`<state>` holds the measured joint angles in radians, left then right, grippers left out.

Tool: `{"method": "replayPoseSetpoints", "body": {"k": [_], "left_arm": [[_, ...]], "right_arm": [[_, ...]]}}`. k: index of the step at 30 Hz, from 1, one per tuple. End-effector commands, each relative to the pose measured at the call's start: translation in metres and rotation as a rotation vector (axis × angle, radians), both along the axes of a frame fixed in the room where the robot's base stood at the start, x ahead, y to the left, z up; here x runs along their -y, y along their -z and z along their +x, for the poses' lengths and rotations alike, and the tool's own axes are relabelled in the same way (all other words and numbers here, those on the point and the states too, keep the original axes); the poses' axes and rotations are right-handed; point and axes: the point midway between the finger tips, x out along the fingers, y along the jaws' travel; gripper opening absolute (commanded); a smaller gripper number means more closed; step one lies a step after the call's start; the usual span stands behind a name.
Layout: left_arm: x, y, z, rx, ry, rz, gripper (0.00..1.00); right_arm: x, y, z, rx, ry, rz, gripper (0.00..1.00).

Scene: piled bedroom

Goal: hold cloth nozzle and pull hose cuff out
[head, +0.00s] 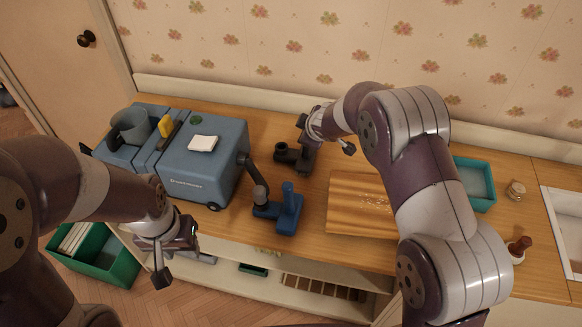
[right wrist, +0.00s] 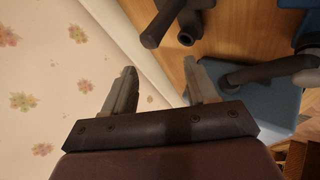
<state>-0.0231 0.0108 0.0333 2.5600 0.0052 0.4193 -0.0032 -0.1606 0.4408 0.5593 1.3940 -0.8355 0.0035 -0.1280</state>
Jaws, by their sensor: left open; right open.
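The blue nozzle (head: 286,212) lies on the wooden counter in the head view. A dark hose (head: 251,171) runs to it from the blue cleaning machine (head: 203,165); its grey cuff (head: 260,193) meets the nozzle's left side. The hose also shows in the right wrist view (right wrist: 265,72). My left gripper (head: 182,263) is open and empty, in front of the counter's edge, left of and below the nozzle. My right gripper (head: 312,158) is open above the back of the counter, beside a black tube fitting (head: 285,152). In the right wrist view its fingers (right wrist: 160,88) are apart with nothing between them.
A wooden board (head: 345,207) lies right of the nozzle. A teal tray (head: 475,182), small jar (head: 515,190) and brown-handled item (head: 519,246) stand farther right. A green bin (head: 112,262) is on the floor at left. The patterned wall (head: 290,50) is close behind the right gripper.

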Motion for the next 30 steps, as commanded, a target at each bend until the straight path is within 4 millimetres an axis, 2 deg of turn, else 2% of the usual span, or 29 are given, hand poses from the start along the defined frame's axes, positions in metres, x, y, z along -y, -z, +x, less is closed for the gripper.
{"method": "replayPoseSetpoints", "body": {"k": [2,4,9,12,14,17,24,30], "left_arm": [[0.0,0.0,0.0,0.0,0.0,0.0,0.43],[0.0,0.0,0.0,0.0,0.0,0.0,0.43],[0.0,0.0,0.0,0.0,0.0,0.0,0.43],[0.0,0.0,0.0,0.0,0.0,0.0,0.43],[0.0,0.0,0.0,0.0,0.0,0.0,0.43],[0.0,0.0,0.0,0.0,0.0,0.0,0.43],[0.0,0.0,0.0,0.0,0.0,0.0,0.43],[0.0,0.0,0.0,0.0,0.0,0.0,0.43]], "right_arm": [[0.005,-0.001,-0.014,-0.123,0.058,-0.118,0.57],[0.0,0.001,-0.04,-0.284,0.064,-0.183,0.57],[-0.035,-0.004,-0.104,-0.612,-0.051,-0.192,0.57],[-0.048,-0.008,-0.122,-0.696,-0.106,-0.173,0.57],[-0.052,-0.007,-0.128,-0.721,-0.124,-0.168,0.57],[-0.053,0.005,-0.13,-0.733,-0.131,-0.165,0.57],[-0.052,0.062,-0.13,-0.732,-0.129,-0.166,0.57],[-0.052,0.098,-0.13,-0.73,-0.128,-0.165,0.57]]}}
